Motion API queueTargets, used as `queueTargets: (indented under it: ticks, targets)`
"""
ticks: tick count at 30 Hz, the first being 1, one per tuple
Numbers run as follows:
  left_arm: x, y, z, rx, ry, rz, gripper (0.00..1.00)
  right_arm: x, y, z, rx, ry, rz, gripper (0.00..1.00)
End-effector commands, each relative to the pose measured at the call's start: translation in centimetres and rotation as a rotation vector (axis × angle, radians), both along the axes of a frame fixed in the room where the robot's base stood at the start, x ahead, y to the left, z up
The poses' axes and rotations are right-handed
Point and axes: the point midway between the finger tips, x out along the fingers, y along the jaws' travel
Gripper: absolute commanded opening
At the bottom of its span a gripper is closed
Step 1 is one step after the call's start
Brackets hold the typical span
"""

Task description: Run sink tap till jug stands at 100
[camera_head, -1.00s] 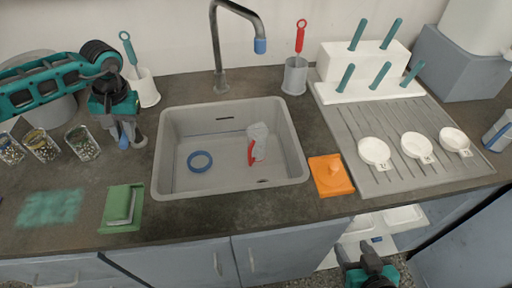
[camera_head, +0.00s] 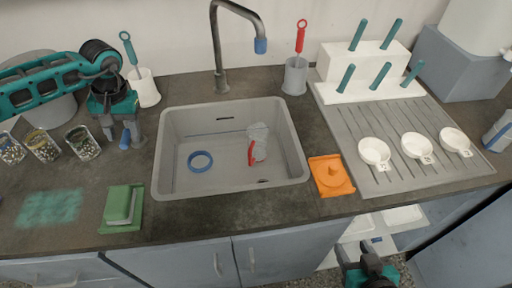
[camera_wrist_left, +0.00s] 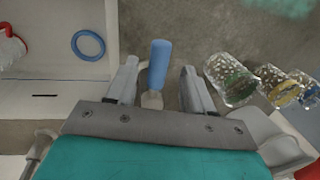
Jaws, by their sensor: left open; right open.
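The clear jug (camera_head: 259,132) with a red handle stands in the sink (camera_head: 226,189), right of its middle. Its water level is too small to read. The tap spout (camera_head: 217,50) arches over the sink with a blue tip, and no stream shows. A blue lever (camera_head: 125,141) is on the counter left of the sink. My left gripper (camera_head: 123,138) is open there; the left wrist view shows the blue lever (camera_wrist_left: 159,62) between its fingers, apart from both. My right gripper (camera_head: 367,252) is low at the front, open and empty.
A blue ring (camera_head: 200,161) lies in the sink. Several glass containers (camera_head: 82,143) stand left of my left gripper. A green block (camera_head: 122,207) and an orange piece (camera_head: 331,175) flank the sink's front. A drainboard (camera_head: 380,183) with white scoops is at right.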

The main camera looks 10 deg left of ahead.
Motion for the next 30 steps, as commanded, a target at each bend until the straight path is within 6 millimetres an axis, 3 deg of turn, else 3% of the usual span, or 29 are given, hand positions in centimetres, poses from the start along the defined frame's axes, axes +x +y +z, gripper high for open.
queueTargets:
  ticks: [5, 18, 24, 30]
  targets:
    - [0.2, -0.4, 2.2, -0.002, -0.006, -0.001, 0.52, 0.0, 0.0, 0.0, 0.0, 0.0, 0.0, 0.54]
    - [0.6, -1.6, 11.0, 0.001, -0.006, 0.0, 0.52, 0.0, 0.0, 0.0, 0.0, 0.0, 0.0, 0.54]
    - [0.6, -1.9, 12.6, 0.001, -0.002, 0.001, 0.52, 0.0, 0.0, 0.0, 0.0, 0.0, 0.0, 0.54]
    - [0.6, -1.9, 12.7, 0.0, -0.001, 0.001, 0.52, 0.0, 0.0, 0.0, 0.0, 0.0, 0.0, 0.54]
